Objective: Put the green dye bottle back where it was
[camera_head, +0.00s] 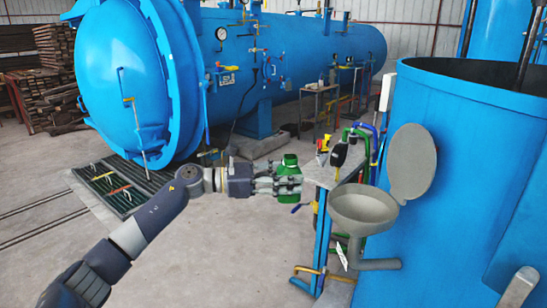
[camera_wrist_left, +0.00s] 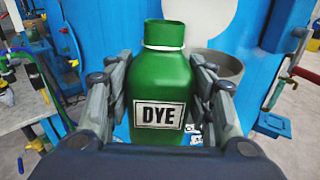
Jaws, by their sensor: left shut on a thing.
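The green dye bottle (camera_head: 289,185) is upright between the fingers of my left gripper (camera_head: 285,184), just left of a small metal table (camera_head: 322,174) in the head view. In the left wrist view the bottle (camera_wrist_left: 162,85) fills the middle, its white DYE label facing the camera. The left gripper (camera_wrist_left: 163,100) is shut on the bottle, with fingers on both sides of its body. The bottle's base is hidden in the wrist view.
The small table carries a black and yellow item (camera_head: 338,153) and coloured hoses. A grey funnel (camera_head: 362,208) with a round lid (camera_head: 412,162) sits on the blue tank (camera_head: 459,150) at right. The large blue autoclave (camera_head: 284,50) stands behind. Floor at lower left is clear.

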